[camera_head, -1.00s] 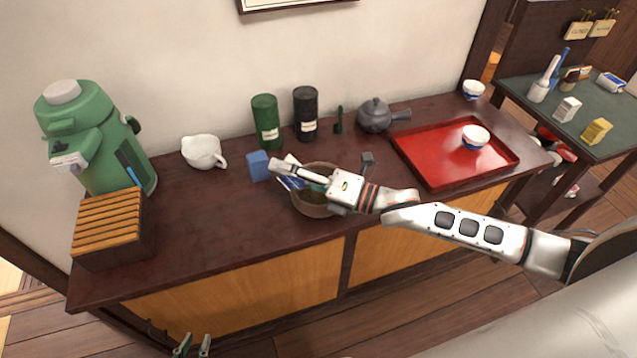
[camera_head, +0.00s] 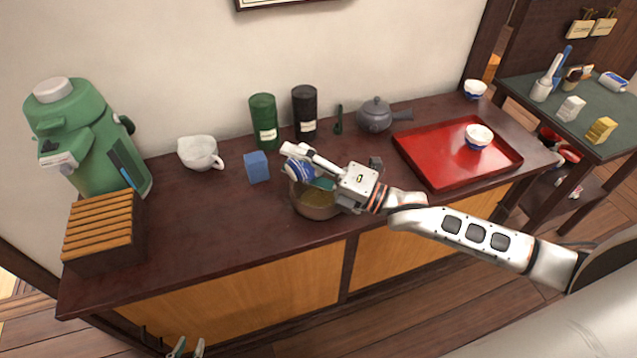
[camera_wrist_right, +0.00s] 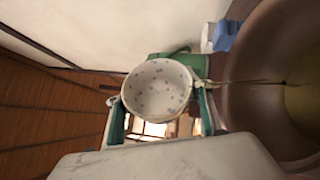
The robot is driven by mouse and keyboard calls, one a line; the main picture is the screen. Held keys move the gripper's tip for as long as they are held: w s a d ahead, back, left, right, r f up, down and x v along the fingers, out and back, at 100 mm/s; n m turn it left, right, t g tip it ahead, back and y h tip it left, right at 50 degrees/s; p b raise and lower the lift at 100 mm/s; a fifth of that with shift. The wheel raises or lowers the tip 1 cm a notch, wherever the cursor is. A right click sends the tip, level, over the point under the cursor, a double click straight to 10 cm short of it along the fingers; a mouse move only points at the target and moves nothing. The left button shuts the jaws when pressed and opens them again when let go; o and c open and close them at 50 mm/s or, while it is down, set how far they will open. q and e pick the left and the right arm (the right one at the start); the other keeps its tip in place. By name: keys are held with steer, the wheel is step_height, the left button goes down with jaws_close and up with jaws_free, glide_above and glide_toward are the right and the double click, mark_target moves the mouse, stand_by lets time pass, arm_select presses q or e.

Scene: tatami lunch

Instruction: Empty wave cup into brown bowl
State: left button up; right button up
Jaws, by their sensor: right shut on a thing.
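The blue-and-white wave cup (camera_head: 299,171) is tilted above the brown bowl (camera_head: 317,208) on the dark counter. My right gripper (camera_head: 313,166) is shut on the cup. In the right wrist view, the cup (camera_wrist_right: 157,90) sits between the two green-padded fingers, its pale round face with blue spots toward the camera. The bowl (camera_wrist_right: 240,100) fills the right side there, with yellow-green liquid in it. A thin streak runs from the cup's side into the bowl, seemingly liquid pouring. My left gripper (camera_head: 187,348) is at the bottom edge, low before the counter, with its tips apart and empty.
A blue block (camera_head: 256,167) stands left of the bowl, with a white pitcher (camera_head: 200,153) beyond. Green (camera_head: 264,122) and black (camera_head: 305,113) canisters stand behind. A small grey block (camera_head: 376,163) and red tray (camera_head: 430,168) lie right.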

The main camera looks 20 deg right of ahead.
steer(key=shift+m, duration=0.5)
